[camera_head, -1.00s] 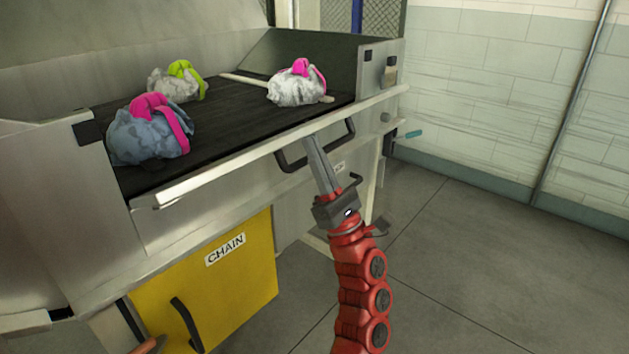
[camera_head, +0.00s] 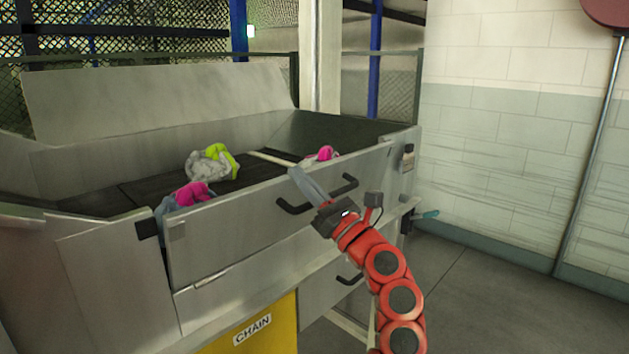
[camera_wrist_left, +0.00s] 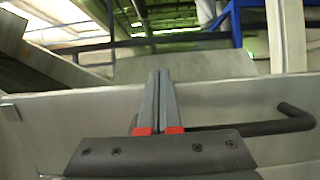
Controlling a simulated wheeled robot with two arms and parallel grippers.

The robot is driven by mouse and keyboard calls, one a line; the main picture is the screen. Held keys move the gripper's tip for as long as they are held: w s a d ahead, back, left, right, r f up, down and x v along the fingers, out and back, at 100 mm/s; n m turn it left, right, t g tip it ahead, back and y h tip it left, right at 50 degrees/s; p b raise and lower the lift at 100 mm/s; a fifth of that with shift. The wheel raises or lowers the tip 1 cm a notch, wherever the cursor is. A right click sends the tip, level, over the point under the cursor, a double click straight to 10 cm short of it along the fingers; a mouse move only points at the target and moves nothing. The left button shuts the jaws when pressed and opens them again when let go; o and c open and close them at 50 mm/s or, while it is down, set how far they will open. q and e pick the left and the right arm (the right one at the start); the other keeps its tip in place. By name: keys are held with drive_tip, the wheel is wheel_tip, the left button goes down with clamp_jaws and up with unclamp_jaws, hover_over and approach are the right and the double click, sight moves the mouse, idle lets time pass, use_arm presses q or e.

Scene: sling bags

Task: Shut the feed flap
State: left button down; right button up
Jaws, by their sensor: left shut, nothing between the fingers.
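The feed flap (camera_head: 240,225) is a grey metal panel along the front of the feed trough. It stands raised, close to upright, and hides the lower parts of the bags behind it. Its black bar handle (camera_head: 347,187) is on the outer face, toward the right. My left gripper (camera_head: 294,172) is shut and empty, with its fingers crossing in front of the flap at the handle and tips near the top edge. In the left wrist view the closed fingers (camera_wrist_left: 160,75) lie beside the handle (camera_wrist_left: 265,127), against the flap (camera_wrist_left: 65,115); contact is unclear. My right gripper is not in view.
A grey bag with a lime strap (camera_head: 212,163) and two bags with pink straps, left (camera_head: 190,195) and right (camera_head: 325,154), lie on the dark bed. A yellow CHAIN panel (camera_head: 270,325) is below. Open floor (camera_head: 455,285) lies right.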

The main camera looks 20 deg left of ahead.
use_arm(q)
drive_tip(key=shift+w+a+r+h+p, duration=0.2)
drive_tip(key=shift+a+r+h+p, duration=0.05)
drive_tip(key=shift+a+p, duration=0.25)
drive_tip(key=shift+w+a+r+h+p, duration=0.25)
drive_tip(key=shift+a+p, duration=0.1)
drive_tip(key=shift+a, duration=0.15)
drive_tip(key=shift+a+f+g+h+p, duration=0.25)
drive_tip(key=shift+a+g+h+p, duration=0.05)
drive_tip(key=shift+a, duration=0.1)
drive_tip(key=shift+f, duration=0.1)
